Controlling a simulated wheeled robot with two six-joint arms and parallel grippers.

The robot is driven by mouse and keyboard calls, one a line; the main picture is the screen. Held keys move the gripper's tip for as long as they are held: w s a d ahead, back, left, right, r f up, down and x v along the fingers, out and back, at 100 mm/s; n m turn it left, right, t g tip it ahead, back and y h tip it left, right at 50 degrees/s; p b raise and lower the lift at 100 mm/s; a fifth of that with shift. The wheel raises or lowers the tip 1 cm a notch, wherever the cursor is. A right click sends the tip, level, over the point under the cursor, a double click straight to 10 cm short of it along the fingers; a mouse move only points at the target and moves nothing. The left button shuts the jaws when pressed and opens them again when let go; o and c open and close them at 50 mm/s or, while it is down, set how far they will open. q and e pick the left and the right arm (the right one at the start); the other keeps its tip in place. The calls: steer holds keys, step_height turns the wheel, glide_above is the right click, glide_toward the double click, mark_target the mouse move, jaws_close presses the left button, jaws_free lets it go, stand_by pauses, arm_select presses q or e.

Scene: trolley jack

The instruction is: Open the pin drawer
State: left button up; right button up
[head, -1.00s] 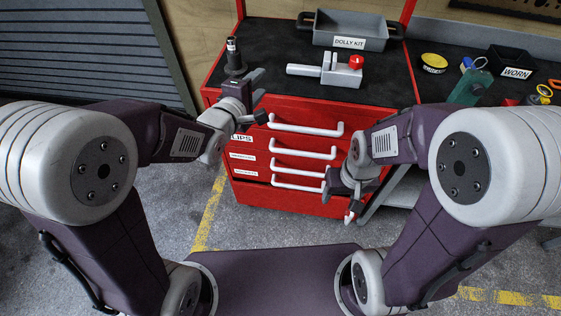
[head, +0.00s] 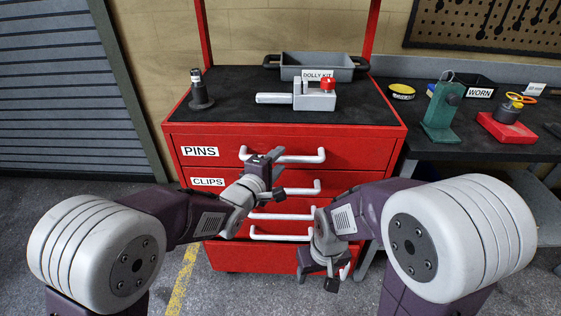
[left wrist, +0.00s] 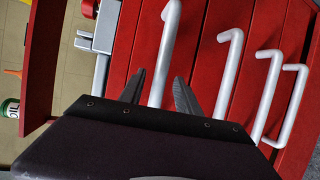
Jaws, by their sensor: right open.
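The pin drawer (head: 230,153) is the top drawer of the red cabinet, labelled PINS (head: 199,151), and looks shut. Its white bar handle (head: 300,158) runs across the front. My left gripper (head: 276,163) is at this handle in the head view and hides part of it. In the left wrist view the gripper (left wrist: 161,92) is open, its dark fingers apart, with the pin drawer's handle (left wrist: 169,35) showing between them. I cannot tell if they touch it. My right gripper (head: 338,274) is open and empty, low before the bottom drawers.
Below are the CLIPS drawer (head: 232,183) and two more handled drawers. The cabinet's black top holds a dark post (head: 200,92), a grey block with red knob (head: 312,97) and the DOLLY KIT tray (head: 318,64). A cluttered bench (head: 440,150) stands at right.

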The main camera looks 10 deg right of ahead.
arm_select(q)
steer(key=shift+x, duration=0.95)
jaws_close()
stand_by(0.7)
